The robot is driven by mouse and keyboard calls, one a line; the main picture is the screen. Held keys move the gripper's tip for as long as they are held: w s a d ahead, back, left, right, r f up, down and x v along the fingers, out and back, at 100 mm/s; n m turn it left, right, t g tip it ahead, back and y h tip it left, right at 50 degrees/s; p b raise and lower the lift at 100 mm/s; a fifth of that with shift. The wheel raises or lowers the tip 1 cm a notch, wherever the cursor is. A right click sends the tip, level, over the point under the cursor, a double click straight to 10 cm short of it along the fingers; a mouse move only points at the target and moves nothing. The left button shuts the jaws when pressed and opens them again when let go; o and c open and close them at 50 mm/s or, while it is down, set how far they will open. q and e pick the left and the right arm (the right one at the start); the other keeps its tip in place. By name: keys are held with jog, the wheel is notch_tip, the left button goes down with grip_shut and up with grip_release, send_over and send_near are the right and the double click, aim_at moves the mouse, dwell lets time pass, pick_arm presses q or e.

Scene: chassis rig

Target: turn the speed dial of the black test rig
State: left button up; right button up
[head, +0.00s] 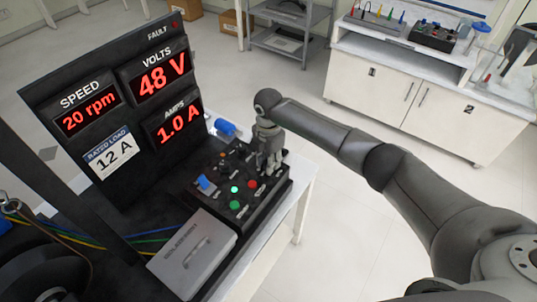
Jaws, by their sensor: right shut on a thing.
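The black test rig has an upright display board (110,100) at the left of the head view. Its readouts show speed 20 rpm, volts 48 V and amps 1.0 A, and a label gives a rated load of 12 A. In front of it is the black control box (262,202) with a blue lever, a red button, a green button and a lit green lamp. My right gripper (268,170) points down onto the box's far right part, shut on what appears to be the speed dial. The fingers hide the dial, so its setting cannot be read. My left gripper is not in view.
A grey lidded case with a handle (192,252) lies in front of the control box. Coloured cables (150,240) run at its left. A white cabinet (385,85) and a grey shelf (290,40) stand behind. The floor right of the table is clear.

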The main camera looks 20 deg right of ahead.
jog(key=m+p, duration=0.3)
jog(key=m, duration=0.2)
jog(key=shift+r+m+p, duration=0.15)
jog(key=shift+m+p, duration=0.15)
jog(key=shift+p, duration=0.05)
jog(key=m+p, duration=0.1)
jog(key=m, duration=0.2)
jog(key=shift+p, duration=0.35)
jog(key=shift+m+p, duration=0.4)
jog(key=shift+m, duration=0.8)
jog(key=o, duration=1.1)
jog(key=shift+c, duration=0.2)
